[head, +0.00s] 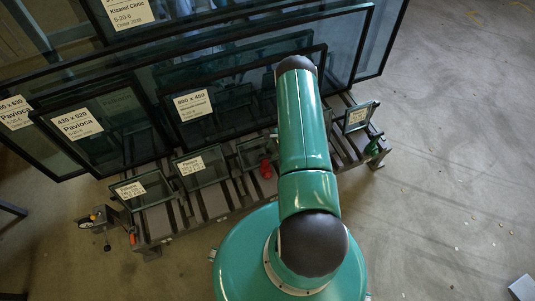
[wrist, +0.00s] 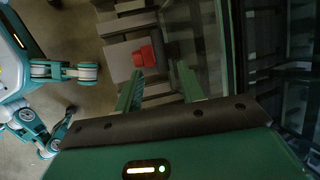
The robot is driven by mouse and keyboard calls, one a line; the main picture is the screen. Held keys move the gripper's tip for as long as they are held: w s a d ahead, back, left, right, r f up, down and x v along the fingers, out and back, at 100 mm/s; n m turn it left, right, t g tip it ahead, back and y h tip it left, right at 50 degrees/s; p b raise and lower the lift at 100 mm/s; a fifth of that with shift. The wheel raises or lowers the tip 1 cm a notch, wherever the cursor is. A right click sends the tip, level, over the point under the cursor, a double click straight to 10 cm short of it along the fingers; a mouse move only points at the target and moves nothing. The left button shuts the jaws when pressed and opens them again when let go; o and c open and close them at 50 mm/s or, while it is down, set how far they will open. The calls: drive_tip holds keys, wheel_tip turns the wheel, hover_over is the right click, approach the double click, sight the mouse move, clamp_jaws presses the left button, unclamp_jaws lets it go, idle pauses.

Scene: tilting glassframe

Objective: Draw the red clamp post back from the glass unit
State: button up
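The red clamp post (head: 265,169) stands on the rack's front part, just left of my arm in the head view. It sits close to the lower edge of a small glass unit (head: 254,153); I cannot tell whether they touch. In the wrist view the red clamp post (wrist: 144,56) lies on a grey slat, just beyond the left fingertip. My gripper (wrist: 160,69) is open, its two green fingers apart with nothing held between them. In the head view my gripper is hidden behind my own arm.
The slatted rack holds several labelled glass units, with large dark-framed panes (head: 340,60) behind small ones (head: 203,168). A green part (head: 375,150) is at the rack's right end. A dark frame edge (wrist: 228,45) runs close right of my fingers. Concrete floor (head: 455,150) is open at right.

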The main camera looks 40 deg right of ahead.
sight(266, 156)
drive_tip(key=x, duration=0.5)
drive_tip(key=shift+c, duration=0.2)
clamp_jaws()
